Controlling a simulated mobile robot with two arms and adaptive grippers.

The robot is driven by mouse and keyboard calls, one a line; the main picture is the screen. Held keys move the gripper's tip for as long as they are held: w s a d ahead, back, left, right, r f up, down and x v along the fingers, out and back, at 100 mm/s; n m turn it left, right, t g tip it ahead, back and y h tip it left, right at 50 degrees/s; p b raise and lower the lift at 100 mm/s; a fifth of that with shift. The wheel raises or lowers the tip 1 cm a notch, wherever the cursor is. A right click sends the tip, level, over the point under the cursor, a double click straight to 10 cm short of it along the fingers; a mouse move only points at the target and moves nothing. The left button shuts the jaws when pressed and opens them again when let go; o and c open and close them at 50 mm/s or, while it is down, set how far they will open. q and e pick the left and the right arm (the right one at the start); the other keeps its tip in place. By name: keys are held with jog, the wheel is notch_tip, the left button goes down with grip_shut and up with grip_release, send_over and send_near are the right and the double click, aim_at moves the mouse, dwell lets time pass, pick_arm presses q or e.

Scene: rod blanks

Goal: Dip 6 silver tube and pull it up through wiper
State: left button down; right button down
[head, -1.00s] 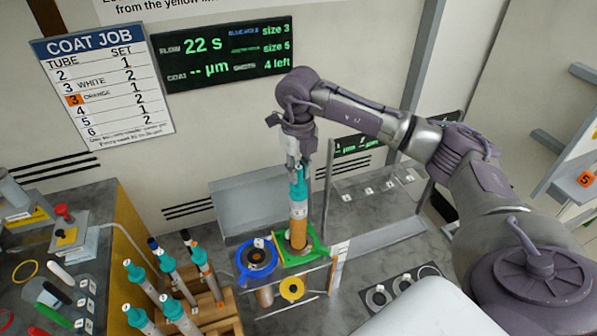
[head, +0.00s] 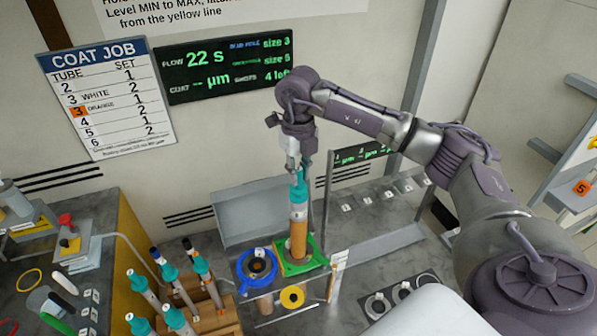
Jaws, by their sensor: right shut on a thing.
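My right gripper (head: 294,160) is shut on the teal top of an upright tube (head: 298,212). The tube has a silver-white band and a long orange-brown lower part. Its lower end is at the green square wiper (head: 312,266); whether it passes into the opening there is hard to tell. A blue ring wiper (head: 244,273) with a dark centre sits just left of the green one. Several silver tubes with teal collars (head: 169,272) stand in a wooden rack (head: 222,318) at the lower left. My left gripper is not in view.
A yellow ring (head: 292,297) is below the green wiper. A black screen (head: 222,60) reads 22 s, and a coat job board (head: 105,100) hangs left of it. A grey tray (head: 250,213) stands behind. Round holders (head: 402,291) sit to the right.

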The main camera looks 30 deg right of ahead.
jog(key=shift+r+p, duration=3)
jog(key=shift+r, duration=2)
notch_tip(320, 180, up, 3)
jog(key=shift+r+p, duration=0.15)
jog(key=shift+p, duration=0.95)
